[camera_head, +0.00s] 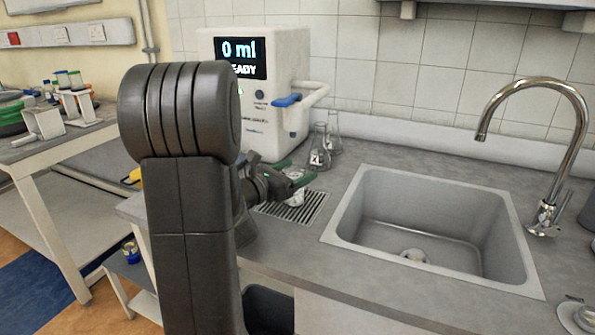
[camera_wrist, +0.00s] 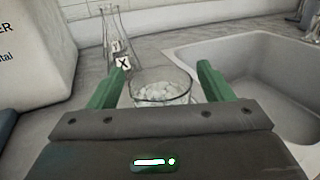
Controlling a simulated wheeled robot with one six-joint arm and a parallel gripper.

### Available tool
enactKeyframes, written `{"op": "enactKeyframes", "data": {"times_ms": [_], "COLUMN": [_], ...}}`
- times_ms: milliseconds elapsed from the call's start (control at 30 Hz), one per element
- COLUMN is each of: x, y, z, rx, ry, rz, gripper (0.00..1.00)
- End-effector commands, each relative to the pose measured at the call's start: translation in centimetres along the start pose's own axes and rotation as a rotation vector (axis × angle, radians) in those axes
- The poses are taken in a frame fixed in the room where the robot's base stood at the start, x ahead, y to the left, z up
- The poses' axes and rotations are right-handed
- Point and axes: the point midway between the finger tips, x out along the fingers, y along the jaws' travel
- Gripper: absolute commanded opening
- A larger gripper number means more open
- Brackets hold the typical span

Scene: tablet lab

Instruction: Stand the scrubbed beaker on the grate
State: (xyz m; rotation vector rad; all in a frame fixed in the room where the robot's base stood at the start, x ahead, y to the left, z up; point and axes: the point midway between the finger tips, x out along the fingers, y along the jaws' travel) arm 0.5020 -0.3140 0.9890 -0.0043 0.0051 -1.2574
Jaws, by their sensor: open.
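The glass beaker (camera_wrist: 162,92) stands between the two green fingers of my gripper (camera_wrist: 162,80) in the wrist view, with a gap showing on either side. Its inside looks pale and mottled; whether that is content or the surface seen through the glass, I cannot tell. In the head view the beaker (camera_head: 296,198) is at the grate (camera_head: 316,207), partly covered by my gripper (camera_head: 292,176). The fingers are open. The grate is a slatted metal panel in the counter, left of the sink; whether the beaker's base rests on it is hidden.
Glass flasks (camera_head: 320,148) stand just behind the grate; one (camera_wrist: 116,45) carries an X label. A white dispenser (camera_head: 262,90) reading "0 ml READY" stands behind my arm. The sink (camera_head: 430,225) with its tap (camera_head: 540,150) is at the right. Counter right of the flasks is clear.

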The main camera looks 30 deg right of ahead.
Motion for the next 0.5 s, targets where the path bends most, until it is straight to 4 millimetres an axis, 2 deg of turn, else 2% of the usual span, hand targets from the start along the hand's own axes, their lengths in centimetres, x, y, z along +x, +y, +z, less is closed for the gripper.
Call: {"op": "enactKeyframes", "data": {"times_ms": [200, 500], "x": [-4.5, -9.2], "y": [0.2, 0.1], "z": [0.0, -0.1], "rx": [0.000, -0.001], "ry": [-0.001, 0.000], "rz": [0.007, 0.004], "gripper": [0.74, 0.74]}}
